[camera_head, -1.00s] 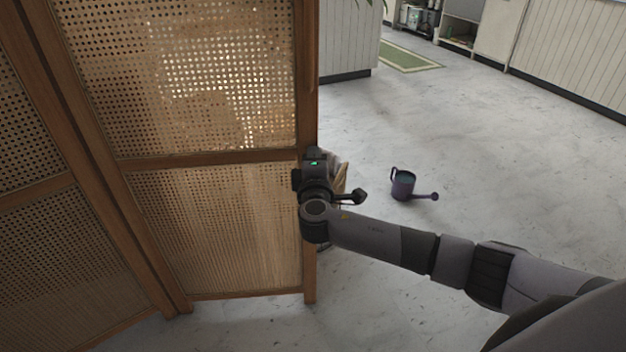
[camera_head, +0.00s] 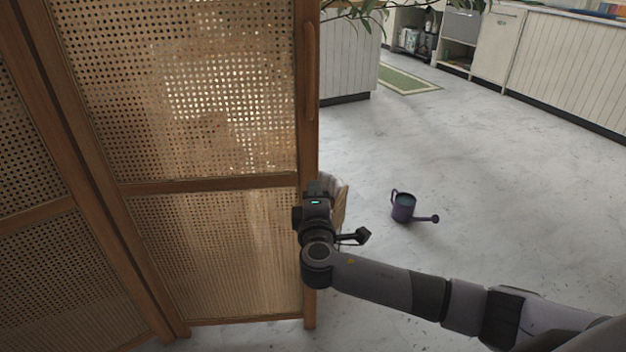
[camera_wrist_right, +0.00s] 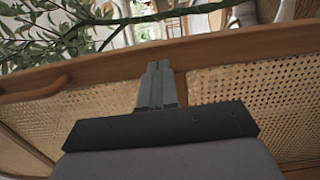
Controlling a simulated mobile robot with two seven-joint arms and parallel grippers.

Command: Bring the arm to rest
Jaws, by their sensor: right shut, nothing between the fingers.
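My right arm (camera_head: 390,284) comes in from the lower right in the head view. Its gripper (camera_head: 316,188) is at the right edge of a wood-framed cane folding screen (camera_head: 210,187). In the right wrist view the gripper's fingers (camera_wrist_right: 158,70) are together with nothing between them. The screen's wooden frame (camera_wrist_right: 230,47) and cane panels fill the view beyond the fingertips. I cannot tell whether the fingers touch the frame. My left gripper is not in view.
A dark purple watering can (camera_head: 403,207) stands on the pale floor to the right. A woven basket (camera_head: 341,200) shows partly behind the gripper. White cabinets (camera_head: 570,65) and a green rug (camera_head: 405,79) are at the back. Leaves (camera_wrist_right: 60,30) hang near the screen. The right floor is mostly clear.

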